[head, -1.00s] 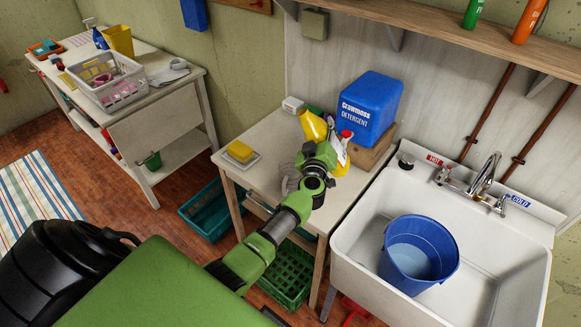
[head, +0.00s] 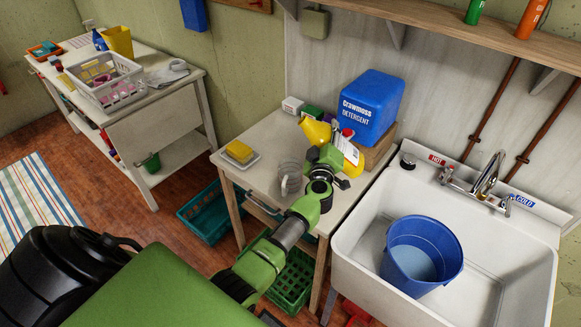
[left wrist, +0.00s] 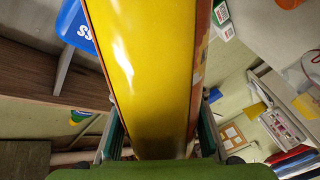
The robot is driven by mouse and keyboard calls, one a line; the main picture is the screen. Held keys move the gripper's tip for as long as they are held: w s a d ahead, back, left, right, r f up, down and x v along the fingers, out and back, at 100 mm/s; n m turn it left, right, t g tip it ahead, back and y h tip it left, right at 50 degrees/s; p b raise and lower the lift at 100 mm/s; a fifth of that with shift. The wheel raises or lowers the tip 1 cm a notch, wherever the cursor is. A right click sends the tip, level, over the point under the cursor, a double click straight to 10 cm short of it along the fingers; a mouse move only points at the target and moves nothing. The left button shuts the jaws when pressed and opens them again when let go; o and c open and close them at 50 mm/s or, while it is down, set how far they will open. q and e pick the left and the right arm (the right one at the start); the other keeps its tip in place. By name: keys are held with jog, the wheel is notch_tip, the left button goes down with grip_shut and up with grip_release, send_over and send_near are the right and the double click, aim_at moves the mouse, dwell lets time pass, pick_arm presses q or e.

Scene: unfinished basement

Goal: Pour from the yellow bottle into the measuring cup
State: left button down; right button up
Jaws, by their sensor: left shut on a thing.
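The yellow bottle (head: 353,167), with a red cap and a pale label, is in my left gripper (head: 336,160) over the wooden side table. It leans somewhat in the head view. In the left wrist view the bottle (left wrist: 140,70) fills the middle between the jaws, with its label edge on the right. My left gripper is shut on it. The measuring cup (head: 289,178) is clear, with a handle, and stands on the table to the left of the gripper, apart from the bottle. I see no stream of liquid. My right gripper is not in view.
A yellow spouted object (head: 315,131) is close behind the gripper. A blue detergent container (head: 369,108) stands at the back on a wooden block. A sponge dish (head: 240,155) is at the left. The sink (head: 480,260) with a blue bucket (head: 421,255) is at the right.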

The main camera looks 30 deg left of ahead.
pick_arm(q)
jog(key=shift+w+d+f+n, duration=0.1)
jog(key=shift+d+n, duration=0.05)
jog(key=shift+n, duration=0.15)
jog(key=shift+w+d+f+n+b, duration=0.1)
jog(key=shift+d+f+n+b, duration=0.1)
jog(key=shift+f+n+b, duration=0.35)
jog(key=shift+r, duration=0.1)
jog(key=shift+w+d+f+n+b, duration=0.15)
jog(key=shift+f+n+b, duration=0.3)
jog(key=shift+b, duration=0.4)
jog(key=shift+f, duration=0.15)
jog(key=shift+d+f+n+b, duration=0.1)
jog(key=shift+f+n+b, duration=0.35)
jog(key=shift+n+b, duration=0.2)
jog(key=shift+d+f+n+b, duration=0.1)
jog(key=shift+f+n+b, duration=0.35)
jog(key=shift+f+b, duration=0.25)
jog(key=shift+f+n+b, duration=0.55)
jog(key=shift+n+b, duration=0.05)
jog(key=shift+b, duration=0.15)
